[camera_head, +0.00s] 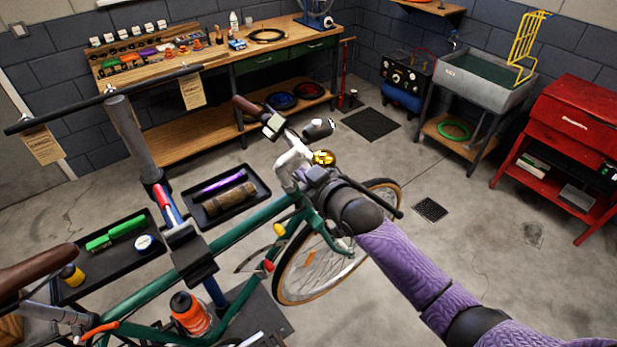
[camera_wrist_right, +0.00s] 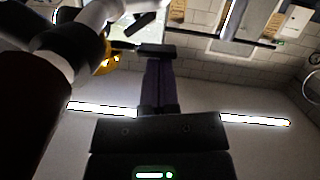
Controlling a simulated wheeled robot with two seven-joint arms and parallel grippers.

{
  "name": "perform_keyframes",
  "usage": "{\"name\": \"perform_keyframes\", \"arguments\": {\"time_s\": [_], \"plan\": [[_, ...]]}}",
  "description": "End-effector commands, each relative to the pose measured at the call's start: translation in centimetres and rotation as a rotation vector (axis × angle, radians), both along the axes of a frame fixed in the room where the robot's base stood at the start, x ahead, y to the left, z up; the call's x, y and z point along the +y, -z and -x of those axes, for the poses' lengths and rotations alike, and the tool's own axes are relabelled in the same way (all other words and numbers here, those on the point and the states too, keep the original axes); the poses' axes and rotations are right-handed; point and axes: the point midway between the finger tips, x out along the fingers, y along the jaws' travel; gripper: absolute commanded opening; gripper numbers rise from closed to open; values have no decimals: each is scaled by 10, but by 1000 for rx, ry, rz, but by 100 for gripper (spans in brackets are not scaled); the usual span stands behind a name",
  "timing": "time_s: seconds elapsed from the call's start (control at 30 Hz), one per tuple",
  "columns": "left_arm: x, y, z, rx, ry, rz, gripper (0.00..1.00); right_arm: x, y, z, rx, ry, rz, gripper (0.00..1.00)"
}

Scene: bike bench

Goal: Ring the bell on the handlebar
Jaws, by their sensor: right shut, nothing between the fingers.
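The bell (camera_head: 323,158) is a small golden dome on the handlebar (camera_head: 291,160) of the green bike, in the middle of the head view. In the right wrist view, part of the golden bell (camera_wrist_right: 109,57) shows at upper left, partly covered by dark and white handlebar parts. My right gripper (camera_head: 315,176) is shut and empty, just below the bell in the head view. Its closed fingertips (camera_wrist_right: 155,50) lie to the right of the bell in the wrist view; I cannot tell whether they touch it. My left gripper is not in view.
The green bike frame (camera_head: 250,231) is clamped in a repair stand (camera_head: 134,136). Black trays (camera_head: 229,195) with parts stand behind it. A wooden workbench (camera_head: 160,69) runs along the back wall. A sink (camera_head: 487,82) and red tool cabinet (camera_head: 570,118) are at right. Open floor lies between.

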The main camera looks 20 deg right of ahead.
Motion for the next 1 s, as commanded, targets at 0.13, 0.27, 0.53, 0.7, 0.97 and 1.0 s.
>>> {"name": "perform_keyframes", "arguments": {"time_s": [0.13,0.27,0.53,0.7,0.97,1.0], "plan": [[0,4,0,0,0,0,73,0,3,-5,0,0,-1,0],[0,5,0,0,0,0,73,1,6,-6,-8,-1,23,0],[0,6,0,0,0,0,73,1,13,-6,-42,0,119,0],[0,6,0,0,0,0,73,1,15,-6,-43,0,118,0],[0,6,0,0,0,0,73,1,16,-6,-42,0,117,0],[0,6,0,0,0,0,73,1,16,-6,-42,0,117,0]]}}
